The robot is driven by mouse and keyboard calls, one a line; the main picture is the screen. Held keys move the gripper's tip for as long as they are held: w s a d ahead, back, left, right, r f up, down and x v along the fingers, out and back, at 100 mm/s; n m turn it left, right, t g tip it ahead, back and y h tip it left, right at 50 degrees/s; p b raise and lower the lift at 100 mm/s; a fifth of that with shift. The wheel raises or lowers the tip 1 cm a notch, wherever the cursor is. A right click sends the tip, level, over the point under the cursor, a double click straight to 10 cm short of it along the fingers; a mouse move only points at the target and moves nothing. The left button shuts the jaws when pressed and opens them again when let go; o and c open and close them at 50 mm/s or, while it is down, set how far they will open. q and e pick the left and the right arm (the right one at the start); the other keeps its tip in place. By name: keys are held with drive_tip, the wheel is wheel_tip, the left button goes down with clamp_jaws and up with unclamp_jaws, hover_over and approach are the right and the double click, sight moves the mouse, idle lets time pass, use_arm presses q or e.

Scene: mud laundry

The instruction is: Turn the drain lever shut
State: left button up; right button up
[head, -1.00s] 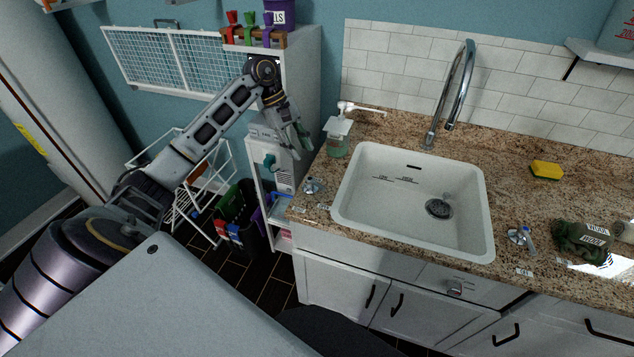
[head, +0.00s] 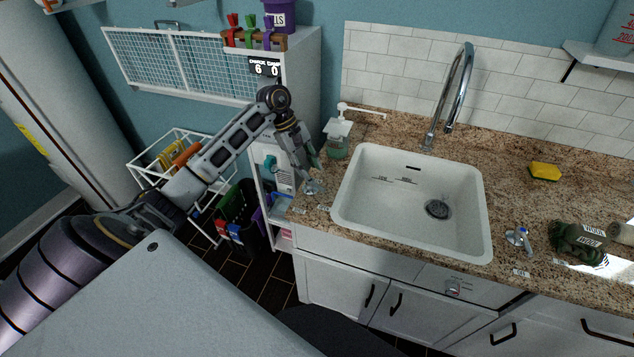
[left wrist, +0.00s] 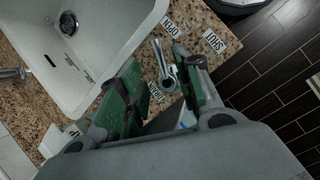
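The drain lever (head: 314,188) is a small chrome lever with a blue mark on the granite counter at the sink's left front corner. In the left wrist view the lever (left wrist: 160,60) points nearer the OPEN label (left wrist: 171,27) than the SHUT label (left wrist: 216,40). A DRAIN label (left wrist: 155,92) lies by its base. My left gripper (head: 315,172) is just above the lever. In the left wrist view its green-padded fingers (left wrist: 163,82) are open, one on each side of the lever, with nothing gripped. My right gripper is not in view.
The white sink (head: 370,222) is empty, with a dark drain at its bottom. A soap dispenser (head: 338,140) stands close behind my left gripper. A similar lever (head: 520,238) is right of the sink. A yellow sponge (head: 545,171) lies further right.

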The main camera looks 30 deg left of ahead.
sight(318, 185)
use_arm(q)
drive_tip(key=shift+p+x, duration=0.75)
drive_tip(key=shift+x, duration=2.9)
clamp_jaws()
